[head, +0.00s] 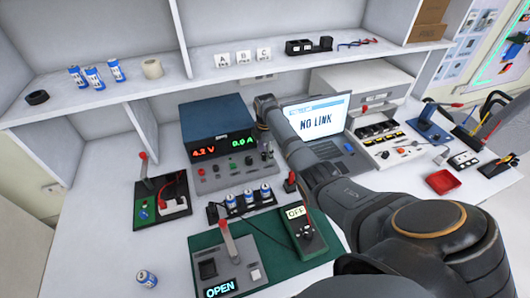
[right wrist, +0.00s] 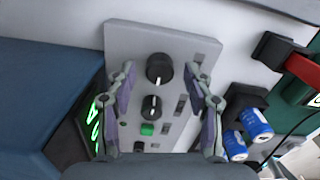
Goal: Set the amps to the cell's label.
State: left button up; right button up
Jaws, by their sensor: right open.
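The power supply (head: 217,128) stands at the middle back of the bench and reads 4.2 V in red and 0.0 A in green. Its grey control panel (head: 215,180) lies in front of it. In the right wrist view the panel carries a large black knob (right wrist: 159,68), a smaller black knob (right wrist: 152,107) and a green button (right wrist: 147,129). My right gripper (right wrist: 161,72) is open, with its fingers on either side of the knobs. Several blue-and-white cells (head: 248,196) stand in a black holder; their label text is too small to read. My left gripper is out of view.
A laptop (head: 316,120) showing NO LINK stands right of the supply. A green mat (head: 267,262) holds a meter (head: 303,230) reading OFF and a switch box reading OPEN. More cells (head: 93,78) are on the shelf.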

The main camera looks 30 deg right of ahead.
jog(key=shift+f, duration=0.2)
jog(key=shift+c, duration=0.4)
grip_shut()
